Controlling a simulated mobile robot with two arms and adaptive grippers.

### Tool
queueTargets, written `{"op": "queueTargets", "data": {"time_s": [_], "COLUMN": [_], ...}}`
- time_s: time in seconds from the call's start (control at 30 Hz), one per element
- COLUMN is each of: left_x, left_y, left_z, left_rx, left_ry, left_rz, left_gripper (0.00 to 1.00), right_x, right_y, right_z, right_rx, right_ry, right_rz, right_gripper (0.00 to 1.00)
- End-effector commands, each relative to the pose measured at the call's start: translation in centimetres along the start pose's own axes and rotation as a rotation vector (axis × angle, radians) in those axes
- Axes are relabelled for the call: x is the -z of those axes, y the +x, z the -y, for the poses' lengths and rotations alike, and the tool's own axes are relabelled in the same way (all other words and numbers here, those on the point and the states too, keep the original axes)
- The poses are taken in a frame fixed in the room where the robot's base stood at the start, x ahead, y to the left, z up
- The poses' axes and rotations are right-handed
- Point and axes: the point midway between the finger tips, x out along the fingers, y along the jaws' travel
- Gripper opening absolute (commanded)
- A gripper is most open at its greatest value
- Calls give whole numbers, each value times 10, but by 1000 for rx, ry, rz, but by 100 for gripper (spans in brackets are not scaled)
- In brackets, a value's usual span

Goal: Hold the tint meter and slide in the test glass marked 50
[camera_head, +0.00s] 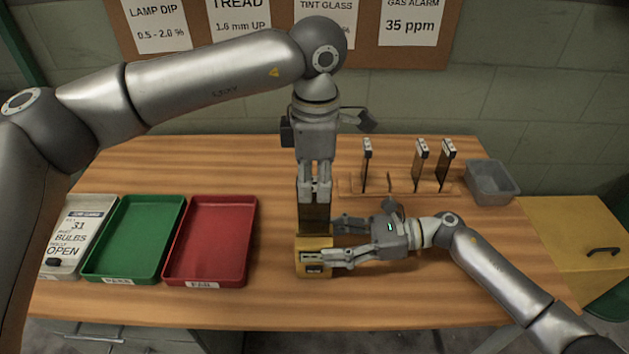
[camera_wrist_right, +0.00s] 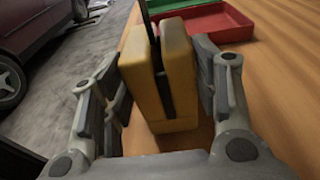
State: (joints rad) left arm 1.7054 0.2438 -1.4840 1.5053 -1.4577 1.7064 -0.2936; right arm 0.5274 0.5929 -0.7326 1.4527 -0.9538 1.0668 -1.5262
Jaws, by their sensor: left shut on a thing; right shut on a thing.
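The yellow tint meter (camera_head: 314,268) is upright at the table's front middle, a dark slot in its top. My right gripper (camera_head: 325,241) is shut on it from the right, one finger on each side; the meter also shows between the fingers in the right wrist view (camera_wrist_right: 181,75). My left gripper (camera_head: 314,190) points down above the meter and is shut on the top of a dark test glass (camera_head: 314,216). The glass is upright, its lower end at the meter's slot; in the right wrist view the glass (camera_wrist_right: 147,20) enters the slot. Its marking is not readable.
A wooden rack (camera_head: 400,186) holds several other glasses behind on the right, beside a grey bin (camera_head: 491,182). A green tray (camera_head: 135,238), a red tray (camera_head: 211,240) and a tally card (camera_head: 72,238) lie on the left. The table's front right is mostly clear.

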Motion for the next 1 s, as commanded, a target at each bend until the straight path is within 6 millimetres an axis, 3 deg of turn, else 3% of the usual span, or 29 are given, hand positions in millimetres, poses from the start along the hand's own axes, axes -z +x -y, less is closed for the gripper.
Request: {"op": "queueTargets", "data": {"time_s": [1.0], "left_x": [0], "left_y": [18], "left_z": [0], "left_rx": [0], "left_ry": [0], "left_rz": [0], "left_gripper": [0], "right_x": [1], "right_y": [0], "right_z": [-1], "right_rx": [-1], "right_ry": [1], "right_rz": [-1], "right_gripper": [40]}}
